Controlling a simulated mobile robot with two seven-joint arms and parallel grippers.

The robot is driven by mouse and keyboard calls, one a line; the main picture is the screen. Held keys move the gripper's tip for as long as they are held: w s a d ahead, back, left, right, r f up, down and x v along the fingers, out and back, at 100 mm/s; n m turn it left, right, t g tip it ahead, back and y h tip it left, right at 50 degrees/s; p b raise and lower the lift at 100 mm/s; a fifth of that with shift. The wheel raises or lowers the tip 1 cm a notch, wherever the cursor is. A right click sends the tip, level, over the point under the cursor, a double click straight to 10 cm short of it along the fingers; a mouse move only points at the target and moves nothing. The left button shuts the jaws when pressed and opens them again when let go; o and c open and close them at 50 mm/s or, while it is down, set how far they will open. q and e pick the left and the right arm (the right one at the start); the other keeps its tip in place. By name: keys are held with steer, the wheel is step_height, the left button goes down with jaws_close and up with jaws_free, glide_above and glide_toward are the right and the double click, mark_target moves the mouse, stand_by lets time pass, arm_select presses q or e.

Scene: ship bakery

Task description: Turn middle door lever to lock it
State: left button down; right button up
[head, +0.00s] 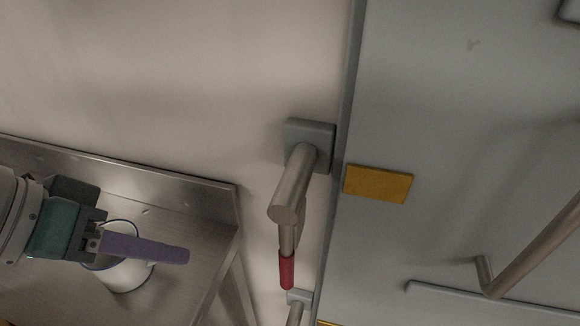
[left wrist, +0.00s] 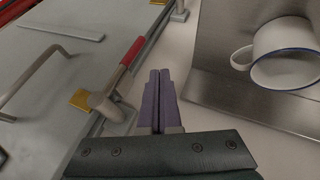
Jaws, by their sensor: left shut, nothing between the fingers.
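A door lever (head: 290,190) sits on a square grey mount on the wall beside the grey door (head: 450,120). Its red-tipped handle (head: 287,272) points down in the head view. The same lever, with its red grip (left wrist: 132,50), shows left of my fingers in the left wrist view. A yellow plate (head: 378,183) is on the door next to the lever. My left gripper (head: 186,256) is shut and empty, its purple fingers pointing right, to the left of the red handle and apart from it. My right gripper is not in view.
A steel counter (head: 185,205) with a raised back edge is at lower left. A white blue-rimmed mug (head: 127,274) stands on it, partly behind my left gripper. Another lever mount (head: 299,298) shows lower down. A bent metal door handle (head: 530,250) is at right.

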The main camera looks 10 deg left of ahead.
arm_select(q)
steer(key=shift+s, duration=0.1)
steer(key=w+d+f, duration=0.5)
steer(key=d+f, duration=0.3)
steer(key=shift+b, duration=0.3)
steer(key=shift+w, duration=0.1)
stand_by(0.4)
